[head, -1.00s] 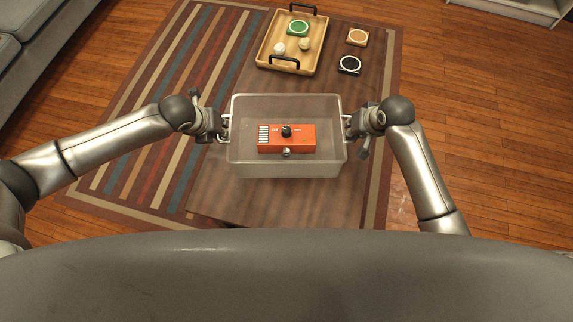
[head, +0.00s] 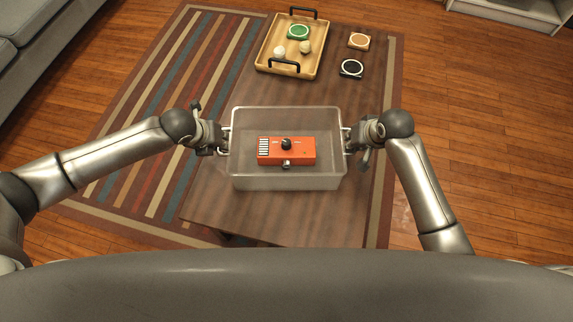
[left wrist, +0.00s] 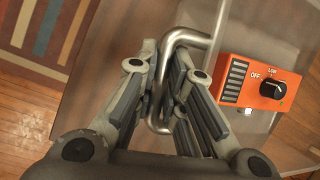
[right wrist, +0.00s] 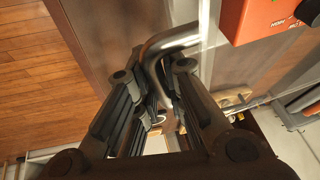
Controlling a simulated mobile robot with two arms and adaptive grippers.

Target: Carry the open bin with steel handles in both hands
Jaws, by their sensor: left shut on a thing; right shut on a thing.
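The open bin (head: 286,184) is clear, with a steel handle at each end, and an orange box with a black knob (head: 287,151) lies inside it. My left gripper (head: 222,137) is shut on the bin's left handle; in the left wrist view its fingers close around the steel bar (left wrist: 186,38). My right gripper (head: 351,138) is shut on the right handle, and the right wrist view shows that bar (right wrist: 172,42) between its fingers. The bin looks level over the table. How far it is above the tabletop, I cannot tell.
On the dark wooden table (head: 270,218), a wooden tray (head: 262,58) with black handles stands at the far end, holding a green-topped item and two pale round things. A sofa (head: 40,50) is at left.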

